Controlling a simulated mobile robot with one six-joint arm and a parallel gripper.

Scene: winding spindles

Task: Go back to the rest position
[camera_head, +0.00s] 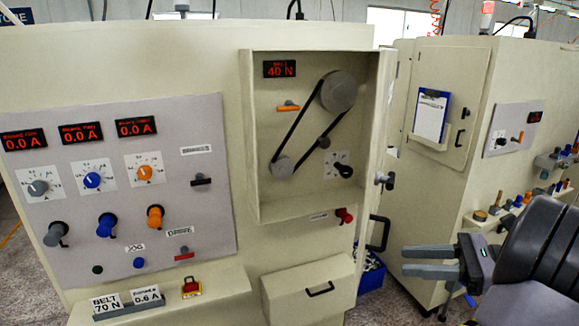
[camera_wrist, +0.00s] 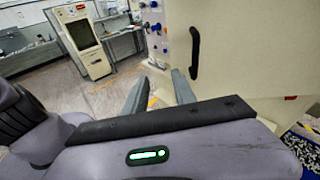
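My gripper (camera_head: 404,261) is at the lower right of the head view, in front of the gap between two machines. Its two grey fingers are apart and nothing shows between them. In the wrist view, the gripper (camera_wrist: 160,76) also has its fingers spread and empty, with floor and a pale cabinet beyond. The near machine (camera_head: 200,60) has an open belt compartment (camera_head: 300,195) with a belt around pulleys. Its door (camera_head: 385,110) stands open on the right side. The display (camera_head: 280,69) there reads BELT 40 N.
A second machine (camera_head: 465,60) stands at the right, with a clipboard (camera_head: 431,114) and a shelf of small parts behind my arm. A blue crate (camera_head: 371,278) is on the floor between the machines. A black handle (camera_wrist: 194,53) is close to my gripper in the wrist view.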

